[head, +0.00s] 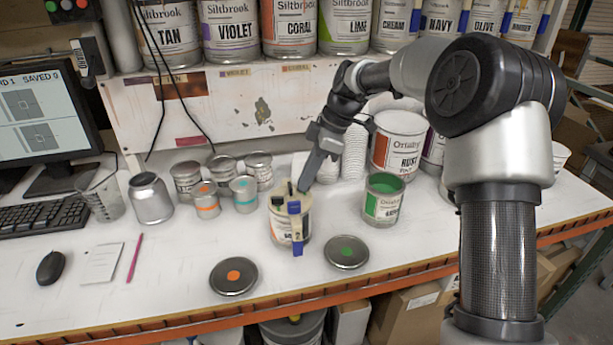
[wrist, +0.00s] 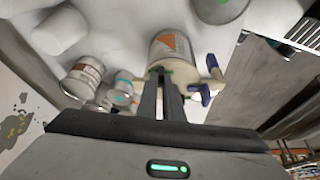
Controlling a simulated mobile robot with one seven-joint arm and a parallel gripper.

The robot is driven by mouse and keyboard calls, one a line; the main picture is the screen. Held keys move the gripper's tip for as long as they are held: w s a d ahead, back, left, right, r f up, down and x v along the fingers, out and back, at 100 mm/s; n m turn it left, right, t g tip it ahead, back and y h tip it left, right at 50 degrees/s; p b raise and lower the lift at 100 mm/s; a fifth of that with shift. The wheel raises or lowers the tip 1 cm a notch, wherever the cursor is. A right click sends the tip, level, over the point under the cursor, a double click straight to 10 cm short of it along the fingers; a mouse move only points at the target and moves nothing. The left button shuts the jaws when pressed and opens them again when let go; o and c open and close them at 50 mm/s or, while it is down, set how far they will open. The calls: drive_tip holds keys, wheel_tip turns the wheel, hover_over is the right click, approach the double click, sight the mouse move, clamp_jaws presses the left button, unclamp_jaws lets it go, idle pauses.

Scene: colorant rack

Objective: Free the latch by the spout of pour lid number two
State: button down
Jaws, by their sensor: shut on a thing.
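A can (head: 283,228) with a cream pour lid (head: 283,199) stands upright on the white bench. A blue-and-cream clamp part (head: 295,208) sits at the lid's front, and a blue tab (head: 298,249) hangs below it. In the wrist view blue tabs (wrist: 201,93) stick out from the right side of the lid (wrist: 186,76). My gripper (head: 303,187) reaches down to the lid's back right edge. In the wrist view my fingers (wrist: 165,73) are close together on a small latch part at the rim, mostly hidden between them. I cannot read a number on the lid.
An open green can (head: 384,203) stands to the right, cup stacks (head: 354,155) behind. Small tins (head: 244,193) stand to the left. Two dark lids (head: 234,276) and (head: 347,251) lie in front. Bench front left holds a mouse (head: 51,267) and pencil (head: 135,258).

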drive_tip(key=shift+f, duration=0.1)
drive_tip(key=c, duration=1.9)
unclamp_jaws()
drive_tip(key=p+v, duration=0.1)
drive_tip(key=v, duration=1.6)
drive_tip(key=shift+r+p, duration=0.3)
